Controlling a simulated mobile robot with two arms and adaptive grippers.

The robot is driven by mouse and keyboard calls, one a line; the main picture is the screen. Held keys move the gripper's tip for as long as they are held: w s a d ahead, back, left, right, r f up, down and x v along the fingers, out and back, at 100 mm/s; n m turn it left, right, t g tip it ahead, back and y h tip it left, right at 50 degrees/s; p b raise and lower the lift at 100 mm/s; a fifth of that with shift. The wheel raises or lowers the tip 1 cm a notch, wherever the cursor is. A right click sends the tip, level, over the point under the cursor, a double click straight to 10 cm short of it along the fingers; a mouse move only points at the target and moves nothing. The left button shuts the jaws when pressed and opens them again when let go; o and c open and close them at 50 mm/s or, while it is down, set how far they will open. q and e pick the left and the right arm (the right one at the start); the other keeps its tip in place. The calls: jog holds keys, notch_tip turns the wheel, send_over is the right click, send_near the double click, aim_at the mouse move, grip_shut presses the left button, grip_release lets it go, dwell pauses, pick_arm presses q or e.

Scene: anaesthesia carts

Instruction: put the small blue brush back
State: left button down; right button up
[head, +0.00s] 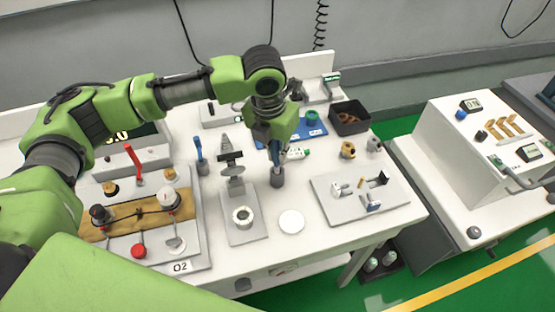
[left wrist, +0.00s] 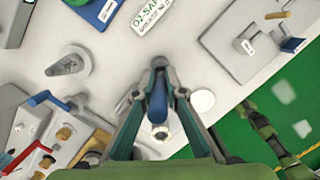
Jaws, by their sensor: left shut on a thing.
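My left gripper (head: 274,158) is shut on the small blue brush (left wrist: 157,98), pointing down over the table. In the left wrist view the brush's blue handle lies between the two fingers. In the head view the fingers hide most of the brush.
A grey stand (head: 243,228) with a white ring is left of the cup. A white disc (head: 291,221) lies in front. A grey tray (head: 335,210) with small metal parts is at right. A black bin (head: 350,118) stands behind. The O2 panel (head: 130,240) is at left.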

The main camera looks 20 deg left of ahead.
aim_at(277, 162)
pick_arm(q)
notch_tip(277, 162, down, 3)
jog(key=shift+f, duration=0.2)
jog(key=shift+r, duration=0.1)
jog(key=c, duration=2.1)
grip_release()
jog(key=r, duration=0.4)
jog(key=s+r, duration=0.1)
jog(key=r, duration=0.3)
jog(key=s+r, duration=0.1)
jog(key=r, duration=0.3)
jog(key=shift+a, duration=0.25)
